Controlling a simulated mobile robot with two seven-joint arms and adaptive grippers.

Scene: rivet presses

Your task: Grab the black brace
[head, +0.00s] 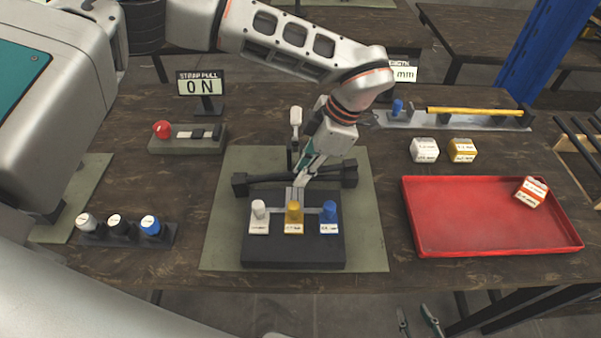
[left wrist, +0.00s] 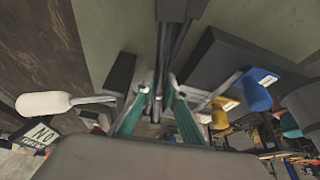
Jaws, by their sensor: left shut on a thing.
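The black brace (head: 263,180) is a dark bar with a block at each end. It lies across the back of a black press block (head: 293,254) on the green mat (head: 222,215). My left gripper (head: 301,180) reaches down from behind and is shut on the middle of the brace. In the left wrist view the bar of the brace (left wrist: 170,45) runs between the fingertips (left wrist: 160,92). I cannot tell whether the brace is lifted off. My right gripper (head: 418,321) shows only its fingertips at the bottom edge, apart and empty.
White, yellow (head: 293,212) and blue knobs stand on the press block in front of the brace. A white-handled lever (head: 295,117) stands behind it. A red tray (head: 480,246) holds an orange-white block. A knob rack (head: 128,234) and red-button box (head: 187,140) are at left.

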